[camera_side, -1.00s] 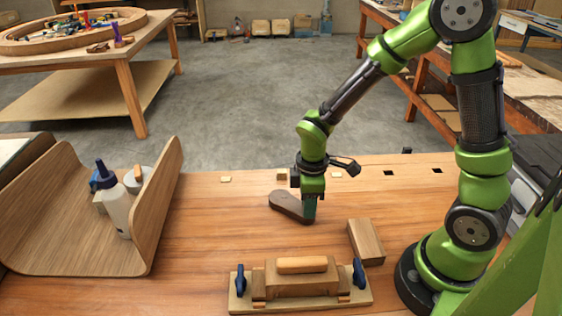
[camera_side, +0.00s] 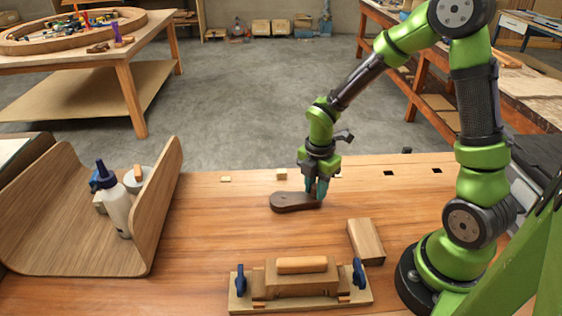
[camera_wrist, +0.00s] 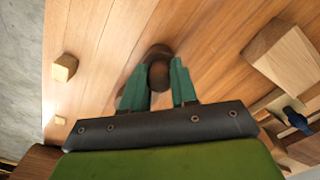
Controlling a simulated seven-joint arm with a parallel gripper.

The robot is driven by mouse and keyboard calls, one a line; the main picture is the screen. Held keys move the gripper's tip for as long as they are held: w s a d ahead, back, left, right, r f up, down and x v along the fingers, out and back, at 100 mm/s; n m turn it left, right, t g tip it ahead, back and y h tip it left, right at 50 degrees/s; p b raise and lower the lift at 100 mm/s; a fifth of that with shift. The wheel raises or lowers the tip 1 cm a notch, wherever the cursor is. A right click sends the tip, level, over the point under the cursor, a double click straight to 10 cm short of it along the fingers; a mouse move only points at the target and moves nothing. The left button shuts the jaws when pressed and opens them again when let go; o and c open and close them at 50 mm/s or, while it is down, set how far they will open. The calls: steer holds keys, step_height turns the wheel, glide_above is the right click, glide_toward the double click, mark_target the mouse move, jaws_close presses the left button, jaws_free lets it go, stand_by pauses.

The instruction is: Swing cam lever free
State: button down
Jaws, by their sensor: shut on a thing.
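The cam lever (camera_side: 291,203) is a dark brown, flat, teardrop-shaped piece lying on the workbench, with its rounded left end free of my fingers. My gripper (camera_side: 317,194) points down at the lever's right end and is shut on it. In the wrist view the lever's dark brown end (camera_wrist: 159,73) sits between the two green fingers. The rest of the lever is hidden or foreshortened there. How the lever is held to the bench, if at all, cannot be seen.
A wooden block (camera_side: 366,242) lies to the right front. A clamping jig (camera_side: 240,303) with blue knobs stands at the front. A bent plywood form (camera_side: 60,235) with a white bottle (camera_side: 117,212) is at left. Small wooden blocks (camera_side: 282,174) sit along the back edge. Bench left of the lever is clear.

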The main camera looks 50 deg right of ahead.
steer(key=shift+w+d+n, duration=0.15)
steer(key=shift+w+n, duration=0.1)
steer(key=shift+n, duration=0.05)
stand_by(0.4)
steer(key=c, duration=0.9)
jaws_free()
step_height(320, 180, up, 17)
steer(key=shift+s, duration=0.1)
